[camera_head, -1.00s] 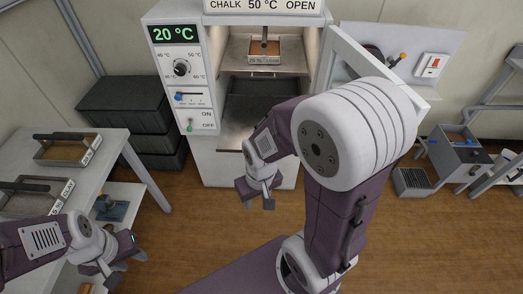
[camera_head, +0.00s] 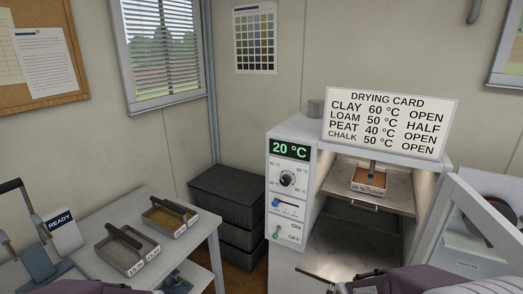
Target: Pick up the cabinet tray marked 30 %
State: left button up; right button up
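A tray (camera_head: 368,181) of brown soil with an upright handle sits on the upper shelf inside the open drying cabinet (camera_head: 291,240). Its front label seems to end in LOAM; the number is too small to read surely. Two more handled trays stand on the left table. The nearer grey-brown tray (camera_head: 113,256) has a label that seems to read 15 % CLAY. The farther brown tray (camera_head: 162,221) has an unreadable label. Only purple parts of my arms show at the bottom edge; both grippers are out of view.
The cabinet door (camera_head: 443,217) stands open at the right. The display reads 20 °C, and a drying card (camera_head: 388,123) stands on top. Dark stacked crates (camera_head: 234,207) fill the gap between table (camera_head: 206,228) and cabinet. A READY sign (camera_head: 63,230) is at left.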

aim_at(171, 218)
jog(key=i+l+u, duration=0.1)
jog(key=i+u, duration=0.15)
jog(key=u, duration=0.2)
jog(key=i+l+u, duration=0.2)
jog(key=u, duration=0.25)
jog(key=i+l+u, duration=0.2)
jog(key=u, duration=0.25)
jog(key=i+l+u, duration=0.15)
jog(key=l+u, duration=0.3)
jog(key=i+l+u, duration=0.1)
jog(key=l+u, duration=0.2)
jog(key=u, duration=0.15)
jog(key=i+l+u, duration=0.15)
jog(key=i+l, duration=0.25)
jog(key=i, duration=0.05)
